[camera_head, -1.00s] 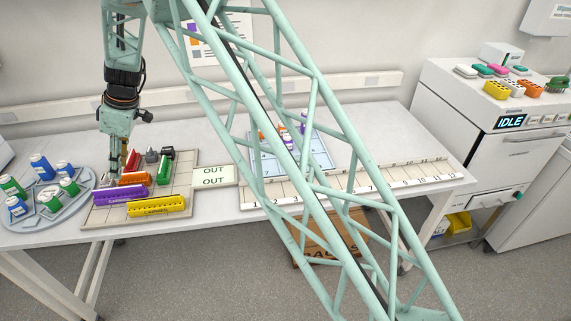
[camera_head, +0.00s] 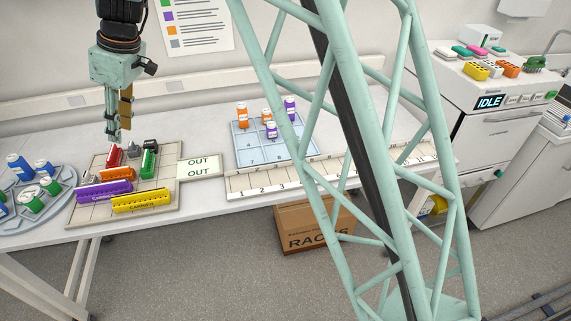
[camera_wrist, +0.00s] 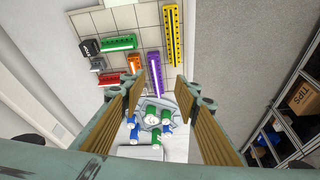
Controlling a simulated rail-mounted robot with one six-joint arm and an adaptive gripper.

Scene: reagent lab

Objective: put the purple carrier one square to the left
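The purple carrier (camera_head: 103,191) lies on the gridded board (camera_head: 170,203) at the left of the bench, at its near left part. It also shows in the wrist view (camera_wrist: 155,76), lengthwise in the gap between the fingertips but well beyond them. My gripper (camera_head: 116,137) hangs above the far left part of the board, near the red block. In the wrist view my two fingers (camera_wrist: 158,92) stand apart with nothing between them. The yellow carrier (camera_head: 141,201) lies in front of and right of the purple one.
The board also holds a red block (camera_head: 115,157), an orange block (camera_head: 121,172), a green block (camera_head: 149,163) and dark pieces (camera_head: 151,145). A round tray (camera_head: 60,199) of bottles stands left of the board. The OUT plate (camera_head: 199,167) and a blue numbered rack (camera_head: 245,152) lie right.

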